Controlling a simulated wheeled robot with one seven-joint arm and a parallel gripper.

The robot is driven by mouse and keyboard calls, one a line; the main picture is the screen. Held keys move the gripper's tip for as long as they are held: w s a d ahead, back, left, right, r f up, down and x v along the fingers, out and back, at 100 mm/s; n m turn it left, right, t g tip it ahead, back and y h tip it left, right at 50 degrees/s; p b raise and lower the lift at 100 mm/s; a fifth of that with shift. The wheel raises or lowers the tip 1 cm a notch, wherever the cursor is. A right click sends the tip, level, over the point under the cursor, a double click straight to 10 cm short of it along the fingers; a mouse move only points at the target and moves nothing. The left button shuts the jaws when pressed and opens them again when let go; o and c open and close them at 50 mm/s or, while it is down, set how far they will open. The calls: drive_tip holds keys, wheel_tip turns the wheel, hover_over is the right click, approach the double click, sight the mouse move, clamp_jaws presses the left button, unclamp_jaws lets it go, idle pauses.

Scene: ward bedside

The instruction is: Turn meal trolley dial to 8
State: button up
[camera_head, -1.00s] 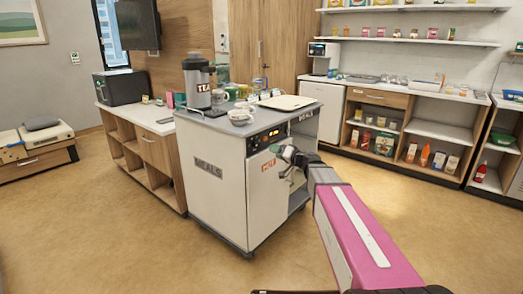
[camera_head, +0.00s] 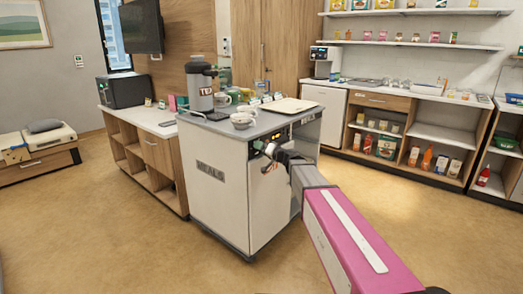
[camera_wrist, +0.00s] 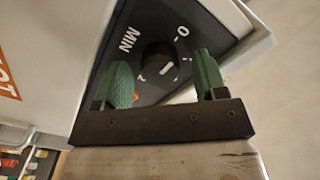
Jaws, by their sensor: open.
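The meal trolley (camera_head: 220,205) is a white cabinet marked MEALS with a grey top. Its dial (camera_wrist: 160,62) is a round black knob with a white pointer line, on a black panel with "MIN" and "0" printed beside it. In the wrist view my gripper (camera_wrist: 166,82) is open, with one green finger to each side of the dial. I cannot tell whether the fingers touch it. In the head view my gripper (camera_head: 270,150) is at the upper front of the trolley and hides the dial. No figure 8 is readable.
A tea urn (camera_head: 199,85), a bowl (camera_head: 242,121) and a cream board (camera_head: 287,105) stand on the trolley top. An orange label (camera_wrist: 8,78) shows at the left in the wrist view. Open floor (camera_head: 120,250) lies in front of the trolley.

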drive_tip(key=c, duration=0.9)
drive_tip(key=shift+m, duration=0.3)
drive_tip(key=m, duration=2.3)
drive_tip(key=shift+f, duration=0.1)
